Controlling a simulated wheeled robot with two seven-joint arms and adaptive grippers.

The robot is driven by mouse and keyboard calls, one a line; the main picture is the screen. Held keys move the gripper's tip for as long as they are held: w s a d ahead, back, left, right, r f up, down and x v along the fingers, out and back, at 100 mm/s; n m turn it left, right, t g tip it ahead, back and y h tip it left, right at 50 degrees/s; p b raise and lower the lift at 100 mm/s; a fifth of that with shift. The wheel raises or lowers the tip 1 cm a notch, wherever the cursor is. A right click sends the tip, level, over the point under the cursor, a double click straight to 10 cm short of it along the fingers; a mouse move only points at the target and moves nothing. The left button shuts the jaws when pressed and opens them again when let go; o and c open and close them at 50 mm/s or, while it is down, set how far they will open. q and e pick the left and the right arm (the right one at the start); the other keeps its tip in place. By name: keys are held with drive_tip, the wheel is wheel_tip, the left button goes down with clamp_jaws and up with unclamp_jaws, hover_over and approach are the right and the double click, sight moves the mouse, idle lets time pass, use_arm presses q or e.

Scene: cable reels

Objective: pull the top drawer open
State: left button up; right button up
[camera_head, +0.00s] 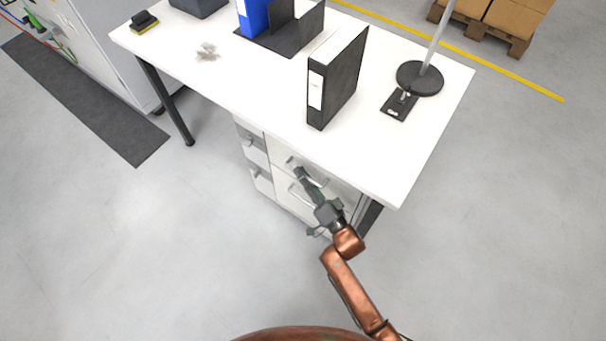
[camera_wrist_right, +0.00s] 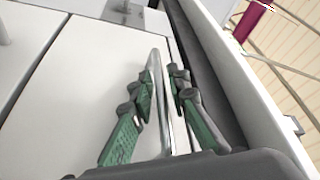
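The drawer unit stands under the white desk. Its top drawer (camera_head: 281,153) looks closed, with a bar handle (camera_head: 290,162) across its pale front. My right gripper (camera_head: 302,174) is at this handle, partly covering it. In the right wrist view, the handle (camera_wrist_right: 156,70) runs between the two green-padded fingers of the right gripper (camera_wrist_right: 160,82). The fingers stand on either side of the bar, with a narrow gap visible on the right, so they look open around it. My left gripper is not in view.
The desk top (camera_head: 240,85) overhangs the drawers; a black binder (camera_head: 338,80) and a lamp base (camera_head: 420,78) stand on it. A lower drawer handle (camera_head: 297,193) sits below my gripper. A desk leg (camera_head: 369,217) is close on the right. The floor in front is clear.

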drive_tip(key=shift+c, duration=0.3)
clamp_jaws()
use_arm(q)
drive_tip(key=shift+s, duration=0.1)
use_arm(e)
drive_tip(key=shift+d+f, duration=0.1)
drive_tip(key=shift+d, duration=0.05)
